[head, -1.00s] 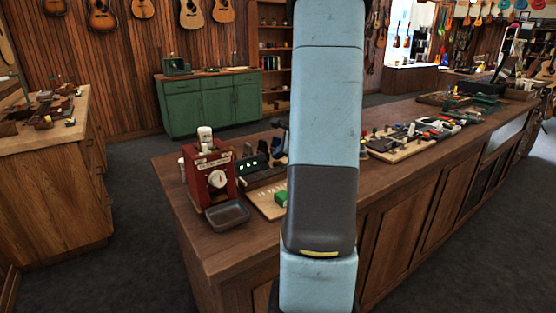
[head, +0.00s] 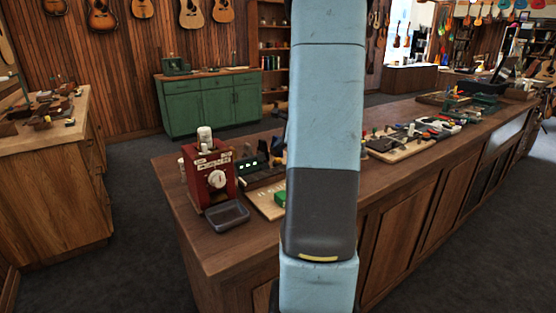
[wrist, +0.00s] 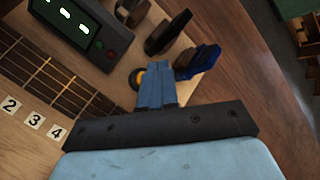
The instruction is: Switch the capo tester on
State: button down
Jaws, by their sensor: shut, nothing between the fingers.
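The capo tester shows in the wrist view as a wooden board with a fretted neck (wrist: 62,88) and number tiles 2, 3 and 4. At its top left is a dark green display box (wrist: 72,22) with pale lit marks, a red button (wrist: 110,53) and a small green one. A round black-and-yellow knob (wrist: 137,78) is at the fingertips of my gripper (wrist: 153,82). My blue fingers are together and empty; whether they touch the knob I cannot tell. In the head view the display box (head: 247,167) shows on the counter, and my arm hides the gripper and part of the board.
Dark capos (wrist: 165,36) and a blue one (wrist: 203,60) stand near my fingers. In the head view a red machine with a dial (head: 210,175) and a grey tray (head: 227,214) are left of the tester. A tool board (head: 400,146) lies to the right. The counter's front left is bare.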

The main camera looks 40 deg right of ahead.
aim_at(279, 159)
jog(key=shift+r, duration=2.2)
